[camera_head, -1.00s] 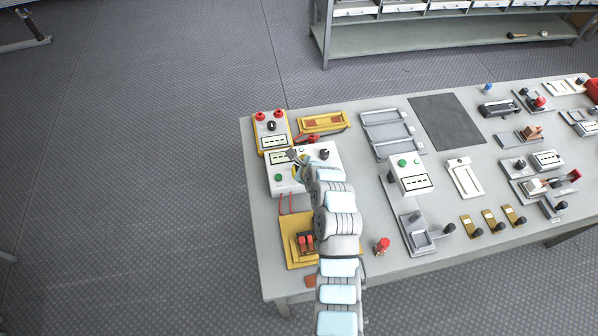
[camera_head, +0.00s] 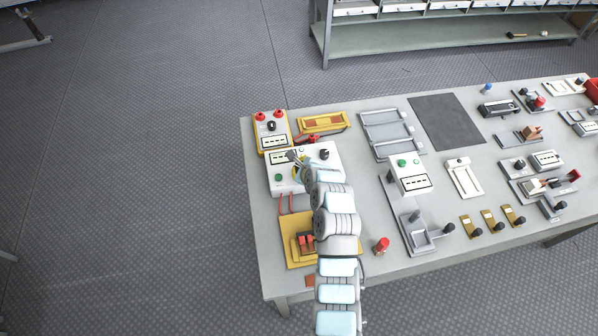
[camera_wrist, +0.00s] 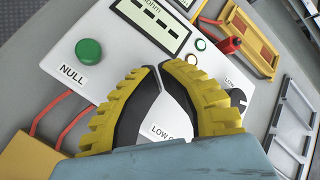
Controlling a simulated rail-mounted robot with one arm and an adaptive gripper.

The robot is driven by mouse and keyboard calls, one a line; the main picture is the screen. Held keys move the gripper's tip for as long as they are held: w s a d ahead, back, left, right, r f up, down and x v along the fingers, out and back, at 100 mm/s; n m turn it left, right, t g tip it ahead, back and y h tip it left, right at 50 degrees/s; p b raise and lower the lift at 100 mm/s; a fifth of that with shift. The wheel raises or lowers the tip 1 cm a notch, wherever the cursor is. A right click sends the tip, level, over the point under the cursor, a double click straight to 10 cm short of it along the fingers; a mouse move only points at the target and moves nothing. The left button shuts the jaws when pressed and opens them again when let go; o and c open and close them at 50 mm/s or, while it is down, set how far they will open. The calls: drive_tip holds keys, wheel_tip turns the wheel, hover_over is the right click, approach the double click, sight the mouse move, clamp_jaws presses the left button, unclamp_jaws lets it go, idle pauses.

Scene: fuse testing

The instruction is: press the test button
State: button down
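The white ohm meter box (camera_head: 325,172) lies at the left of the table, with a display, a black knob and a green button (camera_head: 278,177). In the wrist view this green button (camera_wrist: 88,51) has the label NULL beside it. No label reading TEST is legible. My gripper (camera_wrist: 160,68) has yellow ribbed fingers with black inner faces, and its tips are together with nothing seen between them. It hangs over the front of the box, covering part of a "LOW O..." label. Whether the tips touch the panel is unclear. In the head view my gripper (camera_head: 294,158) is small and partly hidden by my arm.
A yellow meter (camera_head: 271,132) and a yellow resistor-like block (camera_head: 324,122) stand behind the box. Red leads run to a yellow fixture (camera_head: 291,256) in front. A second white box (camera_head: 409,174) with a green button stands to the right.

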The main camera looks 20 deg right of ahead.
drive_tip(key=shift+r, duration=0.1)
drive_tip(key=shift+r+p, duration=0.75)
drive_tip(key=shift+p, duration=0.35)
drive_tip(key=shift+r+p, duration=2.35)
drive_tip(key=shift+r, duration=0.1)
